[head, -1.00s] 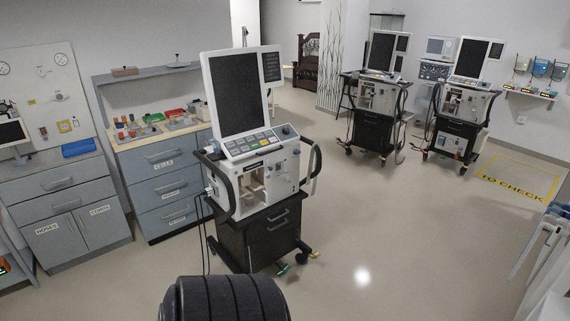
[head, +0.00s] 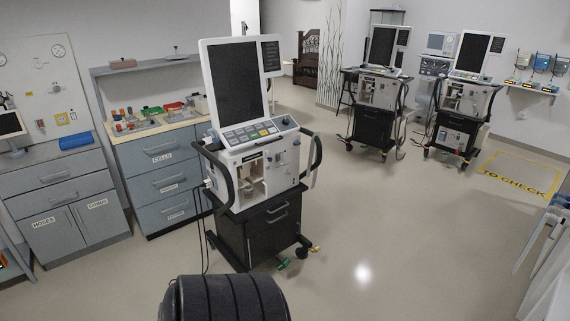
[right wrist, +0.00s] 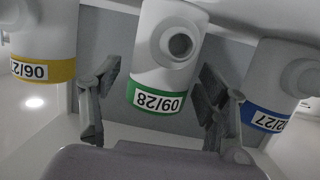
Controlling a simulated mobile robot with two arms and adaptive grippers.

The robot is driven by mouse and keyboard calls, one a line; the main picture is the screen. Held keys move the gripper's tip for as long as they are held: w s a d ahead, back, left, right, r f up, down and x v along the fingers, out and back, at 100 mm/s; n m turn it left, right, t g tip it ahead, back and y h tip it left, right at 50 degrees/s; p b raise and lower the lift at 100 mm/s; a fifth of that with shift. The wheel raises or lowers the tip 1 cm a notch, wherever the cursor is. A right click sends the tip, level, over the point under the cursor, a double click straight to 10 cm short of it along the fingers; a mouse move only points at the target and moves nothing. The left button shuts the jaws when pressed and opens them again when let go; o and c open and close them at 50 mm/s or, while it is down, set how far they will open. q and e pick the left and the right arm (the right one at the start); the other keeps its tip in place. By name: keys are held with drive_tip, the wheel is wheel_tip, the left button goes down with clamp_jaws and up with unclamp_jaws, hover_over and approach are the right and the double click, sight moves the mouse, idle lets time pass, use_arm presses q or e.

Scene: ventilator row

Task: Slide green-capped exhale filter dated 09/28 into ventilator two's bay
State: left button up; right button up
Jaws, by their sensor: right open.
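The filter with the green band dated 09/28 (right wrist: 157,88) hangs in the middle of the right wrist view, its lettering upside down and a round port facing the camera. My right gripper (right wrist: 160,82) is open, with one finger on each side of this filter and a small gap showing on both sides. The nearest ventilator (head: 254,145) has an open bay (head: 252,182) low in its white front. Which ventilator is number two cannot be read. My left gripper is not in view.
A yellow-banded filter dated 06/2-something (right wrist: 36,68) and a blue-banded one ending in /27 (right wrist: 272,85) flank the green one closely. Two more ventilators (head: 378,92) (head: 462,100) stand at the back. Drawer cabinets (head: 160,175) line the left.

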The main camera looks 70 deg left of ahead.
drive_tip(key=shift+w+a+f, duration=0.1)
drive_tip(key=shift+w+a, duration=0.05)
drive_tip(key=shift+w, duration=0.3)
idle(0.5)
drive_tip(key=c, duration=1.2)
drive_tip(key=shift+o, duration=0.2)
